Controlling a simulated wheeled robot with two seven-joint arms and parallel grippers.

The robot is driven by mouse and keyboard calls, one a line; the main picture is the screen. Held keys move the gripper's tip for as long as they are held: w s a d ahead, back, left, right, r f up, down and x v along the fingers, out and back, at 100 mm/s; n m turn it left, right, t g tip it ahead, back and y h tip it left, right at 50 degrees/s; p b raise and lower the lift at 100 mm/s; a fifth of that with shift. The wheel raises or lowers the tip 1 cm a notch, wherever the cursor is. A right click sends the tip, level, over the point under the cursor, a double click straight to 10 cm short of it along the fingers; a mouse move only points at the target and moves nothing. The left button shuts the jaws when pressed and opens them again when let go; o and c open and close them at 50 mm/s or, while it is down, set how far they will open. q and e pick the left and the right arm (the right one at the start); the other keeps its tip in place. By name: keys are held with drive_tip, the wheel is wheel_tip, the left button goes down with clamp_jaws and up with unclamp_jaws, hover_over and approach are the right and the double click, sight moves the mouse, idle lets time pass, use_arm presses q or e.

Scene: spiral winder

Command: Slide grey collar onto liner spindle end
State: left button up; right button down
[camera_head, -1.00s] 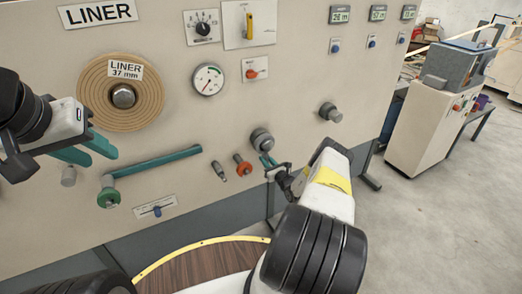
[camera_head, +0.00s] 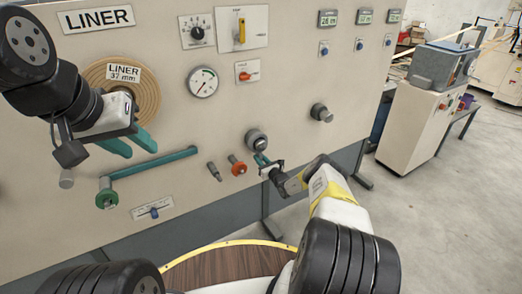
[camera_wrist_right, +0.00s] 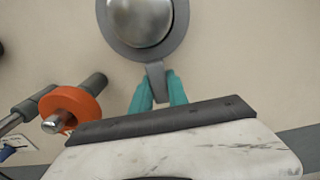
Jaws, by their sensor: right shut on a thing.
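The grey collar (camera_wrist_right: 158,72) is a flat ring with a tab below it. In the right wrist view it shows around a domed metal peg end (camera_wrist_right: 140,18); I cannot tell how far along the peg it sits. My right gripper (camera_wrist_right: 158,95) is shut on the tab with its teal fingertips; in the head view it (camera_head: 262,162) is just below the peg (camera_head: 256,138). The liner roll (camera_head: 150,88) is at upper left; its spindle end is hidden behind my left arm. My left gripper (camera_head: 129,146) is open and empty, at the roll's lower edge.
An orange collar on a peg (camera_head: 238,167) is close left of my right gripper, also in the wrist view (camera_wrist_right: 72,108). A teal crank bar (camera_head: 155,165) lies below my left gripper. A dark knob (camera_head: 321,113) sticks out to the right. Panel space between roll and gauge (camera_head: 202,82) is narrow.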

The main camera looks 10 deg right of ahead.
drive_tip(key=r+v, duration=0.1)
drive_tip(key=v, duration=1.6)
drive_tip(key=shift+s, duration=0.25)
idle(0.7)
